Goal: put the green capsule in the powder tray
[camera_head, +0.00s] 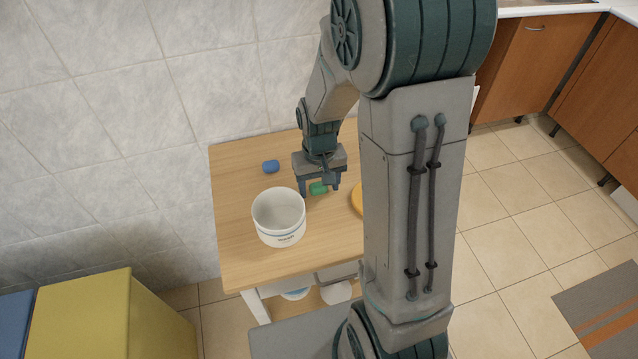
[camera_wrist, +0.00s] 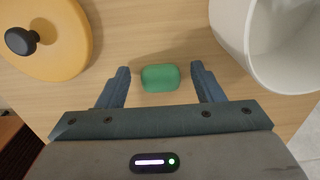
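The green capsule (camera_head: 318,188) lies on the wooden table; in the wrist view (camera_wrist: 160,78) it sits between my finger pads with a gap on each side. My gripper (camera_head: 319,188) is open, pointing down over the capsule, and its two fingers also show in the wrist view (camera_wrist: 160,72). A white round tub (camera_head: 281,234), open at the top, stands just left of my gripper and nearer the table's front; it shows at the right of the wrist view (camera_wrist: 232,28). Its small print is unreadable. I see nothing clearly marked as the powder tray.
A blue capsule-like piece (camera_head: 270,166) lies at the table's back left. A yellow-orange round lid with a black knob (camera_wrist: 62,42) lies right of my gripper in the head view, partly behind my arm. A tiled wall borders the wooden table (camera_head: 237,215). Its left front is clear.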

